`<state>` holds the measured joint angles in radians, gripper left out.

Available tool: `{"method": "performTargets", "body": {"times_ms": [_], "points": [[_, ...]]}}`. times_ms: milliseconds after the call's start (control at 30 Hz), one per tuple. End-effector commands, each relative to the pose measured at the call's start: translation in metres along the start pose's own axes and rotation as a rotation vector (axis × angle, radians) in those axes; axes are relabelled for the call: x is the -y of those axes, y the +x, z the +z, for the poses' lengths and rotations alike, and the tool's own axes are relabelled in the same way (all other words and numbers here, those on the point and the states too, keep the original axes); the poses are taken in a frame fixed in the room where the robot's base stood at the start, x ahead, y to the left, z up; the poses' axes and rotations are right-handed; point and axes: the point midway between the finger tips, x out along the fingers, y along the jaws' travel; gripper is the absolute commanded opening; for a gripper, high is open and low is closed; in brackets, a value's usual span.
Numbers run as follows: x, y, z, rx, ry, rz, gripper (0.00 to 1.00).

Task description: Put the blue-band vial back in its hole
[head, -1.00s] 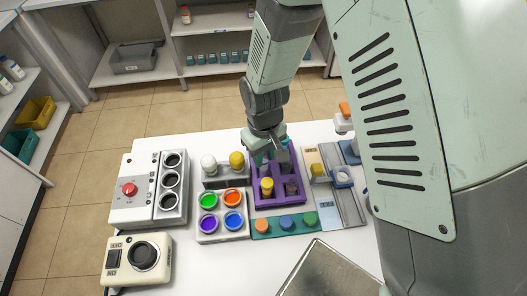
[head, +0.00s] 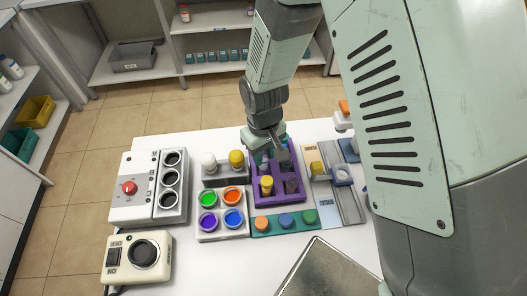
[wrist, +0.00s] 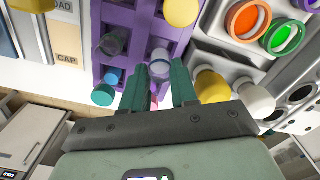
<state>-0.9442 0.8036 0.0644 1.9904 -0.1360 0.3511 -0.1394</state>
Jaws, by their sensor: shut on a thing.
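The purple rack (head: 271,204) stands mid-table, and my gripper (head: 277,157) is low over its far part. In the wrist view, my gripper (wrist: 166,84) has its green fingers closed around a clear vial with a bluish band, the blue-band vial (wrist: 160,64). This vial is over or partly in the rack (wrist: 139,14); how deep it sits I cannot tell. In the head view the fingers mostly hide it. The rack also holds a yellow-capped vial (head: 267,185) and a clear, dark-looking vial (head: 291,185). A teal-topped vial (wrist: 104,93) stands at the rack's end beside the fingers.
Left of the rack are a white and a yellow knob (head: 236,158) and a block of coloured rings (head: 221,212). A green strip with coloured caps (head: 285,220) lies in front. A slide station (head: 335,185) is on the right. A metal tray (head: 328,270) lies nearest.

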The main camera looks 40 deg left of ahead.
Motion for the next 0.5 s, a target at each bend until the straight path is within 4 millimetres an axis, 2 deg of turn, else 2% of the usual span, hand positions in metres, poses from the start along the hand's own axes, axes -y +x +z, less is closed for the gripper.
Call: {"method": "performTargets", "body": {"times_ms": [500], "points": [[0.0000,0.0096,-0.0003,0.000,0.000,0.000,0.00]]}}
